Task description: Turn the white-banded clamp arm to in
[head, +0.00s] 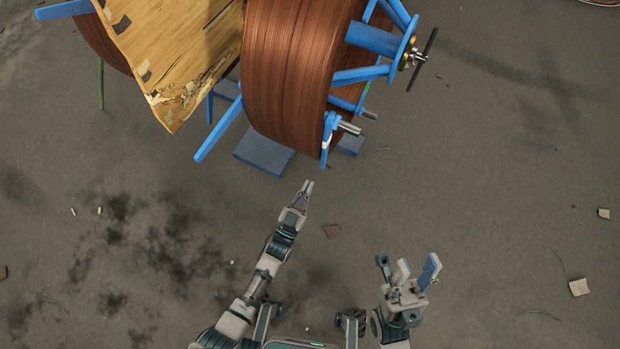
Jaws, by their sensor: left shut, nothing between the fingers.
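A blue clamp arm with a white band (327,139) hangs at the lower right edge of the copper-brown coil (290,75). It points down toward the bottom of the picture, and a bare metal rod end shows next to it. My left gripper (307,186) is shut and empty, just below and left of the clamp arm's lower tip, with a small gap between them. My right gripper (408,266) has its fingers spread, well below and right of the coil, holding nothing that I can see.
Blue spokes and a hub with a dark crossbar (422,60) stand out from the coil's right side. A blue-grey block (264,152) lies under the coil. A worn wooden board (180,60) leans at left. The floor at right is mostly clear, with small debris.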

